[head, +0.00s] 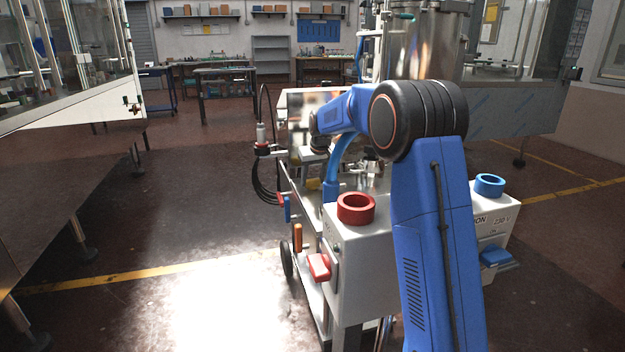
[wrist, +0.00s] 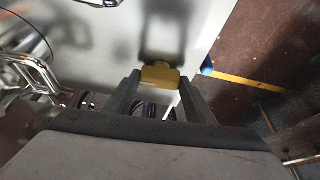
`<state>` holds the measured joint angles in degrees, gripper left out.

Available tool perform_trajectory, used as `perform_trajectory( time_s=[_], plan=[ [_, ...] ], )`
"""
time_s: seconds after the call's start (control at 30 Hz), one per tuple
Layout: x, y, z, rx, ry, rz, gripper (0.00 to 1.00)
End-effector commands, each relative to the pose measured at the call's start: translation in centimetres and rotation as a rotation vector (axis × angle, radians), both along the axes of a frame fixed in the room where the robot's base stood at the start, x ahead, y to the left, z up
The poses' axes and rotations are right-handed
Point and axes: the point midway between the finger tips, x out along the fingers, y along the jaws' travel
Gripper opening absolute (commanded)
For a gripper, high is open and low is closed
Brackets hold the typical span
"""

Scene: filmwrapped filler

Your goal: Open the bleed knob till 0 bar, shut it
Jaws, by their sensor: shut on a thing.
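A small yellow knob-like block (wrist: 160,75) sits between the fingertips of my gripper (wrist: 160,84) in the wrist view, close to a pale metal surface. I take it for the bleed knob. The fingers are shut on it. In the head view my blue arm reaches over the cart (head: 365,265), and its wrist is bent down at the cart's far left part. The fingers there are too small and covered to make out. A yellow part (head: 314,184) shows below the wrist. I cannot read any pressure gauge in either view.
A red ring (head: 356,208) and a blue ring (head: 489,185) sit on the cart's boxes. Black cables hang at the cart's left. A steel machine (head: 65,170) stands at left, with open floor between.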

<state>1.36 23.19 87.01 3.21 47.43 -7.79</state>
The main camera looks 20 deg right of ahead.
Motion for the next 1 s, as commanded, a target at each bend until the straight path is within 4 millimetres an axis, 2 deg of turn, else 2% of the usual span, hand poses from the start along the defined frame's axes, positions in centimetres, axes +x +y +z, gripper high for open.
perform_trajectory(
  time_s=[0.6,1.0],
  plan=[
    [0.17,-0.45,-0.01,0.0,0.001,0.534,0.27],
    [0.24,-0.51,0.03,0.0,-0.001,0.698,0.27]
  ],
)
